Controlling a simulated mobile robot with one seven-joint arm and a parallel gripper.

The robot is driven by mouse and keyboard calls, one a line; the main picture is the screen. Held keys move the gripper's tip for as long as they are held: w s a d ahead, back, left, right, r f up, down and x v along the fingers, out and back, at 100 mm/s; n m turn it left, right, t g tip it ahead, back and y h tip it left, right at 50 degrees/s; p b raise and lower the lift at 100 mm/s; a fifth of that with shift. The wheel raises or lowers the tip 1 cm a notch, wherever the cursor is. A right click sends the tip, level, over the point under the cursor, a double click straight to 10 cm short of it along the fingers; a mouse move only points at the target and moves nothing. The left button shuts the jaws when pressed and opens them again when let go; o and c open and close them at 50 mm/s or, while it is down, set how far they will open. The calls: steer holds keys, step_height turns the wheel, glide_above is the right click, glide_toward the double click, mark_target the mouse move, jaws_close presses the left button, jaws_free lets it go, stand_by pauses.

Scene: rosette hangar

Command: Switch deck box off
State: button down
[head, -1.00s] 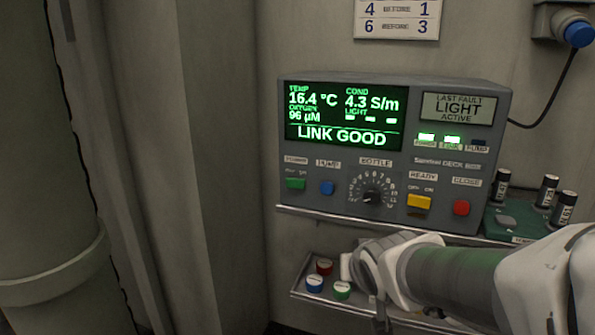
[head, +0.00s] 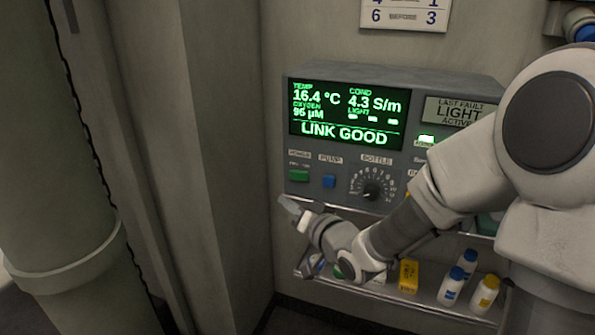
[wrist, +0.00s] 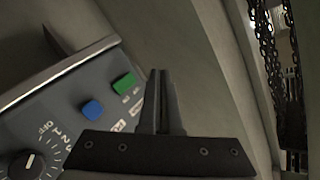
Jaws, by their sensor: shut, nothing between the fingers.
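The deck box (head: 335,160) is a grey unit on a shelf. Its screen (head: 345,116) is lit green and reads LINK GOOD. The green power switch (head: 298,175) is at the lower left of its face, with the blue pump button (head: 328,181) and the bottle dial (head: 372,190) to its right. My gripper (head: 289,204) is shut and empty, just below the green switch in the head view. In the wrist view the gripper fingers (wrist: 157,82) are together, a little right of the green switch (wrist: 124,84); contact cannot be told. My arm hides the box's right side.
A lower shelf (head: 440,305) holds a yellow box (head: 408,276) and white bottles (head: 451,286) with coloured caps. A wall edge and a large pipe (head: 60,180) stand to the left. Chains (wrist: 268,50) hang at the right of the wrist view.

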stand_by(0.3)
steer(key=p, duration=0.1)
glide_toward(291, 175)
steer(key=shift+s+a+x, duration=0.15)
steer(key=shift+a+x, duration=0.05)
steer(key=shift+x, duration=1.15)
steer(key=shift+s+a+x, duration=0.1)
steer(key=shift+a+x, duration=0.05)
steer(key=shift+x, duration=1.15)
steer(key=shift+f, duration=0.1)
steer(key=shift+w+d, duration=0.1)
steer(key=shift+w, duration=0.45)
stand_by(0.4)
steer(key=shift+s, duration=0.5)
